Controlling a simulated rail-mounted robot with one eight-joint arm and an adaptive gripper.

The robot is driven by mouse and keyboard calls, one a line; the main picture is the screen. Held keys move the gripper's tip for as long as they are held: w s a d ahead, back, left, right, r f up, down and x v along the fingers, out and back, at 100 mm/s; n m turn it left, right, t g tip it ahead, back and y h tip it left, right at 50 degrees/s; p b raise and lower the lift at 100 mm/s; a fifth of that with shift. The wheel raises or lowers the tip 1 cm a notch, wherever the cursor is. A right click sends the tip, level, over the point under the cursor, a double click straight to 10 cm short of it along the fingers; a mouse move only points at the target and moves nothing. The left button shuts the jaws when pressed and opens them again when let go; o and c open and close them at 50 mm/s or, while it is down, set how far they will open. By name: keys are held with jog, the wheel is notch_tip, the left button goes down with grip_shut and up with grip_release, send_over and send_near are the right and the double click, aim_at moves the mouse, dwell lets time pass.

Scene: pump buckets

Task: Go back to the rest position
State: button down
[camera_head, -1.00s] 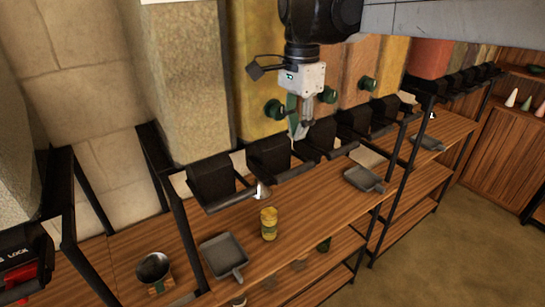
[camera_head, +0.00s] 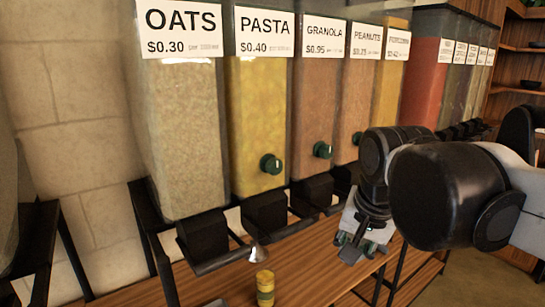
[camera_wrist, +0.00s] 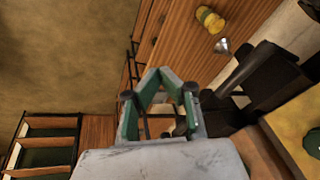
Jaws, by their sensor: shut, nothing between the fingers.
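My gripper (camera_head: 360,250) hangs at the right in the head view, in front of the dispensers and over the wooden shelf (camera_head: 305,265). In the wrist view my gripper (camera_wrist: 160,72) shows its green-lined fingers meeting at the tips, with nothing between them. My arm comes in from the right in the head view. The gripper stands apart from the yellow jar (camera_head: 264,287), which is on the shelf below the pasta dispenser (camera_head: 258,120). The jar also shows at the top of the wrist view (camera_wrist: 210,19).
Several labelled dispensers, including oats (camera_head: 180,130) and granola (camera_head: 318,110), line the wall with black spouts (camera_head: 265,212) jutting out below. A small metal scoop or funnel (camera_head: 258,253) is beside the jar. Open floor (camera_head: 480,275) lies at the lower right.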

jog(key=s+d+f+n+t+b, duration=0.1)
jog(key=s+d+f+n, duration=0.1)
jog(key=s+f, duration=0.2)
jog(key=s+d+f+n+t+b, duration=0.2)
jog(key=s+d+f, duration=0.1)
jog(key=f, duration=0.4)
jog(key=shift+s+d+f+n+h, duration=0.25)
jog(key=shift+s+f+n+h, duration=0.05)
jog(key=shift+s+n, duration=0.1)
dwell(0.9)
